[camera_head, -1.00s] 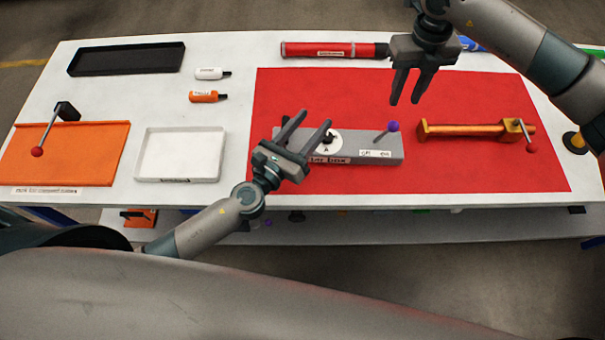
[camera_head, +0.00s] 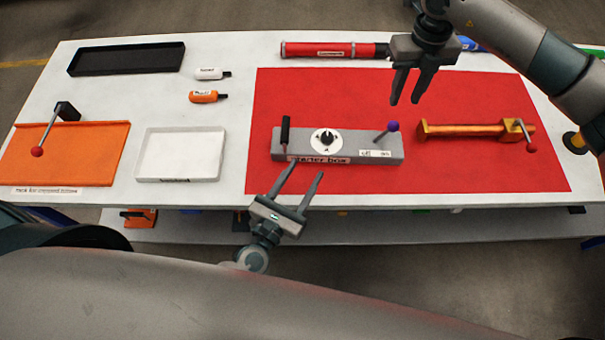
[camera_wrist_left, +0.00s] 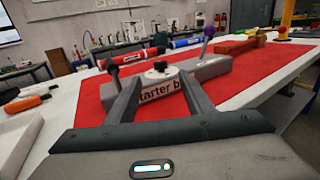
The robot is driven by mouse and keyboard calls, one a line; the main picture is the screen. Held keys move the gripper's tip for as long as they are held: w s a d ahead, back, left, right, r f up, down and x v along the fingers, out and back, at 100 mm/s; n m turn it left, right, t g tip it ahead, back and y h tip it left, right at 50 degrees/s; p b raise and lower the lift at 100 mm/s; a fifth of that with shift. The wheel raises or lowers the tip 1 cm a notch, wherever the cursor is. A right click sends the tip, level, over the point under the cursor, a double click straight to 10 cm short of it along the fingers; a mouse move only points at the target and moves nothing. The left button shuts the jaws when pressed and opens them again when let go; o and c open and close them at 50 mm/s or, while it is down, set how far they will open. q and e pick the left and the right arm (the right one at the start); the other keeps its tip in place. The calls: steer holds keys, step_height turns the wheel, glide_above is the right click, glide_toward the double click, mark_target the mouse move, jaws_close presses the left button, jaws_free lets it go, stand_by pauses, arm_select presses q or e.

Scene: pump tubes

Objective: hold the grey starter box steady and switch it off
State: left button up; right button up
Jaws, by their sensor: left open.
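The grey starter box (camera_head: 352,148) lies on the red mat and also shows in the left wrist view (camera_wrist_left: 205,71). It has a black upright handle (camera_head: 285,130) at its left end, a white dial with a black knob (camera_head: 326,141), and a lever with a purple ball (camera_head: 393,126) at its right, behind a small label whose text is too small to read surely. My left gripper (camera_head: 302,176) is open and empty at the box's near side, just in front of its front label. My right gripper (camera_head: 408,88) hangs above the mat behind the box, fingers pointing down and apart, holding nothing visible.
Left are a white tray (camera_head: 180,178), an orange plate (camera_head: 100,165), two small bottles and a black tray (camera_head: 125,70).

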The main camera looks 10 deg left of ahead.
mark_target(333, 131)
arm_select(q)
steer(key=shift+w, duration=0.1)
steer(key=x, duration=1.7)
steer(key=shift+w+d, duration=0.1)
steer(key=shift+d, duration=0.05)
jaws_close()
arm_select(e)
jaws_close()
